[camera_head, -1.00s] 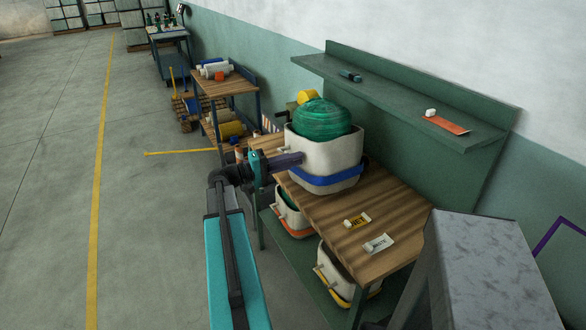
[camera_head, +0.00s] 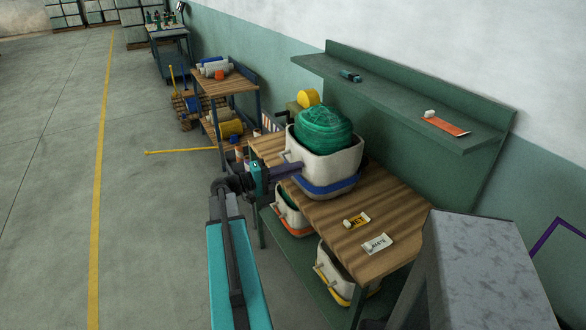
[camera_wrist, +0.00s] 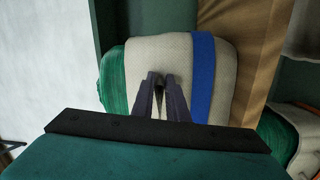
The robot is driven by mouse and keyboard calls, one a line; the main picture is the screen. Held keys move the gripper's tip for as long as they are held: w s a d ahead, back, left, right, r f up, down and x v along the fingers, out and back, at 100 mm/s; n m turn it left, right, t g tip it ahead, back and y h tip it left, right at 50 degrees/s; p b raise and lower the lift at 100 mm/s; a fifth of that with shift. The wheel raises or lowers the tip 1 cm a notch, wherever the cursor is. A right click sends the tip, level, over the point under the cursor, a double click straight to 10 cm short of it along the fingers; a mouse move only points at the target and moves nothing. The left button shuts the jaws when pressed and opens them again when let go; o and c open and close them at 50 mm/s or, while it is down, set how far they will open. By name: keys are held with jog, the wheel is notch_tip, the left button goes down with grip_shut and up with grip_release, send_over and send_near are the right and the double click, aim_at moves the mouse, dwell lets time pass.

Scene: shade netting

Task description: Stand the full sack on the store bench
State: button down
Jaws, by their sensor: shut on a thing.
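The full sack (camera_head: 325,163) is cream with a blue band near its base and green netting heaped above its rim. It is over the far part of the wooden store bench (camera_head: 370,205); it looks slightly tilted, and I cannot tell whether its base rests on the top. My gripper (camera_head: 290,168) reaches in from the left and is shut at the sack's near side. In the wrist view, the sack (camera_wrist: 175,60) fills the middle, with both fingers (camera_wrist: 160,95) closed together against its cream side, probably on a handle hidden between them.
Two sacks, one orange-banded (camera_head: 290,214) and one yellow-banded (camera_head: 335,268), sit on the bench's lower shelf. A yellow tag (camera_head: 358,220) and a white tag (camera_head: 377,244) lie on the top. A green wall shelf (camera_head: 400,98) overhangs behind. The aisle at left is clear.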

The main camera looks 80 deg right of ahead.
jog(key=c, duration=1.7)
grip_release()
jog(key=shift+c, duration=0.2)
jog(key=b+v, duration=0.3)
jog(key=v, duration=0.9)
jog(key=shift+b, duration=0.3)
jog(key=shift+f, duration=0.2)
